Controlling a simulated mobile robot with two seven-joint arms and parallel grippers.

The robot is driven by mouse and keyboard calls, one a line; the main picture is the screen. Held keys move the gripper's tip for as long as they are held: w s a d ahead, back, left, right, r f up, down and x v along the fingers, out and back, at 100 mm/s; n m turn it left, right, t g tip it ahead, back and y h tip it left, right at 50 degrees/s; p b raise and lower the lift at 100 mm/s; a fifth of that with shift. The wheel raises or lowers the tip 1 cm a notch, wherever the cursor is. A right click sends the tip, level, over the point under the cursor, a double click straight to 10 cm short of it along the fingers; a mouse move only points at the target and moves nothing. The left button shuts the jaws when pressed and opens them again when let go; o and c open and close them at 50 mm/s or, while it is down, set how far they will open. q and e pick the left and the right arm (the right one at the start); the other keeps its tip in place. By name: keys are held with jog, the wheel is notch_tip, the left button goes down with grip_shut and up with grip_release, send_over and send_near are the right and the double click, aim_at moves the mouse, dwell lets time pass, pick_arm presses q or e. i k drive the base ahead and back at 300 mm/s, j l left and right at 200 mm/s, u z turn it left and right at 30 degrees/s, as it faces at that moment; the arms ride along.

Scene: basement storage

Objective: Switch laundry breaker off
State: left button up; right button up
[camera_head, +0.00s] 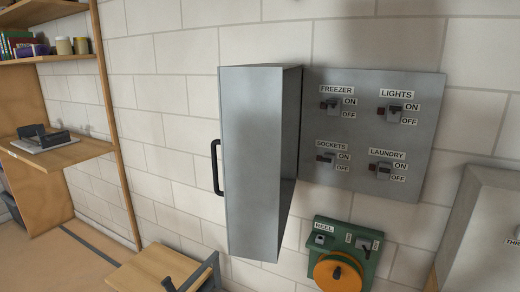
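The laundry breaker (383,171) is the lower right switch on a grey breaker panel (358,145) on the wall. Its LAUNDRY label (387,154) is above it, with ON and OFF labels to its right. A small reddish mark shows at its left. The switch is too small to tell which way its lever points. The panel's grey metal door (255,160) stands swung open at the left, with a black handle (216,167) on its left edge. The laundry breaker is not covered by the door. Neither of my grippers is in view.
Freezer (331,104), lights (393,108) and sockets (327,159) breakers share the panel. A green reel unit (343,229) with an orange disc is below. A grey box (485,235) is at right. A wooden surface (155,268) is at lower left, shelves (60,150) farther left.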

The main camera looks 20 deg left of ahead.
aim_at(382, 170)
jog(key=j, duration=1)
jog(key=k+j+z, duration=0.15)
jog(key=j, duration=0.85)
jog(key=i, duration=0.05)
